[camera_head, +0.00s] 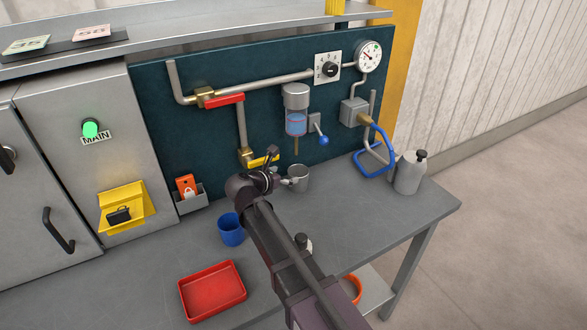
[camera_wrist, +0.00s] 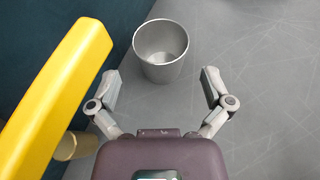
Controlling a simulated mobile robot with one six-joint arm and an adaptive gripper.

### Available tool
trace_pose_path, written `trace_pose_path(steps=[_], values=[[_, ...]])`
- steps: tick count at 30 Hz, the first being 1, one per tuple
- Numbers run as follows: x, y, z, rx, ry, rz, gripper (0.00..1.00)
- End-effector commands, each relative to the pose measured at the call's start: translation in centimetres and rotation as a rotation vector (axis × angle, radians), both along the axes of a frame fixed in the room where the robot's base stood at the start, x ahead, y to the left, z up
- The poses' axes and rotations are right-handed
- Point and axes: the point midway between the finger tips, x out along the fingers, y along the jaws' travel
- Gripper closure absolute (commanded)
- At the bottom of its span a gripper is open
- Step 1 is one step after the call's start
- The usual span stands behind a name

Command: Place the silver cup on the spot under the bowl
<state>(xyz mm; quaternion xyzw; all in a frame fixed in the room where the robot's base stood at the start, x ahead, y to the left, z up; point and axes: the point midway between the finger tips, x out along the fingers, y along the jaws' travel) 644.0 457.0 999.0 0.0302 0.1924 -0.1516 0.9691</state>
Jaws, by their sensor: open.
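The silver cup (camera_head: 298,178) stands upright on the grey bench near the teal panel. In the wrist view the cup (camera_wrist: 162,52) is empty and just ahead of my gripper (camera_wrist: 160,78). My gripper's two fingers are spread apart, one toward each side of the cup's lower part, with no clear contact. In the head view my gripper (camera_head: 280,181) is at the cup's left, partly hidden by my arm. A clear bowl with blue liquid (camera_head: 296,123) hangs under a grey filter body on the panel, with a short tube below. I cannot make out a marked spot beneath it.
A yellow lever (camera_wrist: 60,80) is close on the left in the wrist view. A blue cup (camera_head: 231,229) and red tray (camera_head: 212,291) are on the bench. Bare bench lies front right.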

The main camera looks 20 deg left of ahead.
Motion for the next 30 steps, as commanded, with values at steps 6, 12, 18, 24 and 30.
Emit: trace_pose_path(steps=[6, 12, 18, 24, 30], values=[[-2.9, 0.8, 1.5, -0.001, -0.001, 0.001, 0.0], [-4.2, 1.3, 1.9, -0.001, -0.001, -0.001, 0.0], [-4.4, 1.4, 1.9, -0.001, -0.001, -0.001, 0.0], [-4.4, 1.4, 1.9, 0.0, 0.0, -0.001, 0.0], [-4.4, 1.4, 1.9, 0.0, 0.0, -0.001, 0.0]])
